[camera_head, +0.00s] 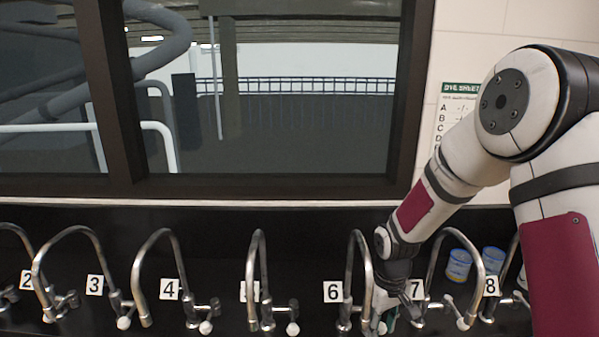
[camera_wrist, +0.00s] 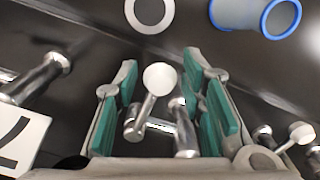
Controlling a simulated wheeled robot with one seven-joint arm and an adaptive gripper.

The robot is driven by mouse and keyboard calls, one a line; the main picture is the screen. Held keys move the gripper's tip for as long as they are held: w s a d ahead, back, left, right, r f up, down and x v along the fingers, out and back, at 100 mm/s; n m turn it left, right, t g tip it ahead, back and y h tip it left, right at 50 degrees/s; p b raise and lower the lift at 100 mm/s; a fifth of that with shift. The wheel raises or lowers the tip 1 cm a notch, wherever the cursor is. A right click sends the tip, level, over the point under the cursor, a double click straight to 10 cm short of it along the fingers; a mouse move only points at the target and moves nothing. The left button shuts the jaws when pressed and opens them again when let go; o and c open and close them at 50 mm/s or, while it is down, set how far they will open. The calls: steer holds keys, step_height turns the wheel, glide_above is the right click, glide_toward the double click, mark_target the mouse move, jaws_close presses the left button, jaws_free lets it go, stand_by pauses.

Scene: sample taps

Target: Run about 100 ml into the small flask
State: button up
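Several curved metal taps stand in a row along the dark bench in the head view, each with a white-ball lever. My gripper (camera_head: 387,318) is low between the number 6 label (camera_head: 333,292) and the number 7 label (camera_head: 415,289). In the wrist view my gripper (camera_wrist: 160,78) is open, its green pads on either side of a tap lever with a white ball (camera_wrist: 160,78). Gaps show between the ball and both pads. I cannot make out a small flask in either view.
A blue-rimmed container (camera_wrist: 255,14) and a pale ring (camera_wrist: 150,12) show in the wrist view. Tap spouts crowd both sides of my gripper. A sheet (camera_head: 458,108) hangs on the wall.

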stand_by(0.4)
steer(key=shift+w+d, duration=0.25)
steer(key=shift+d, duration=0.45)
steer(key=shift+w+d, duration=0.25)
steer(key=shift+d, duration=0.45)
steer(key=shift+w+d, duration=0.25)
steer(key=shift+d, duration=0.45)
steer(key=shift+s+a, duration=0.1)
steer(key=shift+s+a, duration=0.3)
steer(key=shift+a, duration=0.4)
steer(key=shift+s+a, duration=0.25)
steer(key=shift+a, duration=0.4)
stand_by(0.7)
